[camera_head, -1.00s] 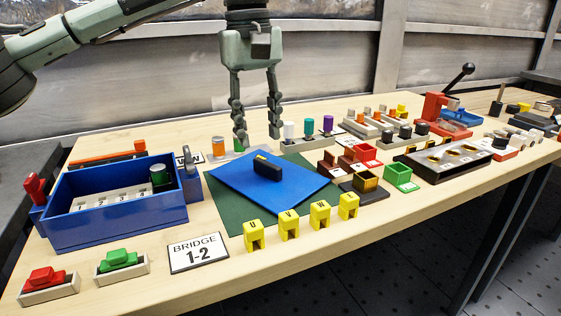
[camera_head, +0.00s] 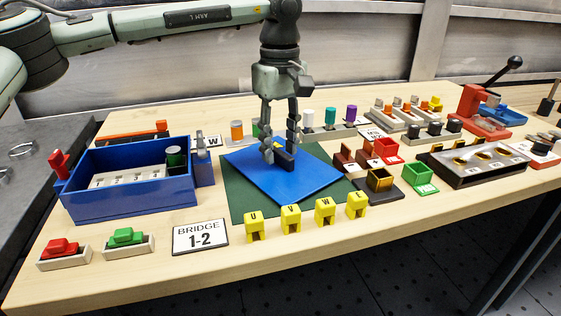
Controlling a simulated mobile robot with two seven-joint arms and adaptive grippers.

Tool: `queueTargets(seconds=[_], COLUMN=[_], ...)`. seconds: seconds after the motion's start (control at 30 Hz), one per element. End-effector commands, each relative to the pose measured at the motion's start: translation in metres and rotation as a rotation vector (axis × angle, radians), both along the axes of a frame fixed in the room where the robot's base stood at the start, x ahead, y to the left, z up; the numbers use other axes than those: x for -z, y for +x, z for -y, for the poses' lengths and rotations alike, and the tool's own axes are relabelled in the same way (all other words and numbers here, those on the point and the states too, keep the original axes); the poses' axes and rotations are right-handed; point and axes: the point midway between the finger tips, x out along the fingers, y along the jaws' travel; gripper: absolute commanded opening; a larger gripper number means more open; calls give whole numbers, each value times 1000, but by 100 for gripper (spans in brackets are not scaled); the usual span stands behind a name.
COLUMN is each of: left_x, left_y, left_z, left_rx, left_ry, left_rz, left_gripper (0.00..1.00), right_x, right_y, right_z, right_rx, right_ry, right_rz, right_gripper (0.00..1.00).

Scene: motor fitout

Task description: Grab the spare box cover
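The cover lies flat. My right gripper is not in view.
Several yellow blocks (camera_head: 291,220) and a "BRIDGE 1-2" sign (camera_head: 200,237) line the front. Coloured cylinders stand behind the mat. Small red and green bins (camera_head: 420,179) stand to its right.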

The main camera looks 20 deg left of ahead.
Motion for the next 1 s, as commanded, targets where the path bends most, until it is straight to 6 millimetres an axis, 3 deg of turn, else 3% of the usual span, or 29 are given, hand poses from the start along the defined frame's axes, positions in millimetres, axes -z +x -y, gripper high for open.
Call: queueTargets(seconds=[0.1, 0.33, 0.67, 1.0], left_x=[10, 12, 12, 10], left_y=[0, 0, 0, 0], left_z=[0, 0, 1, 1], left_rx=[0, 1, 1, 1], left_ry=[0, -1, -1, -2], left_rz=[-1, -1, 0, 3], left_gripper=[38, 38, 0, 0], right_x=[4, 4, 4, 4], right_y=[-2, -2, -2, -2], right_z=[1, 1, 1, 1], right_rx=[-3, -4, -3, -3], right_ry=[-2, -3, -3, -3], right_rz=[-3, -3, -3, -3], right_gripper=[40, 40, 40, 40])
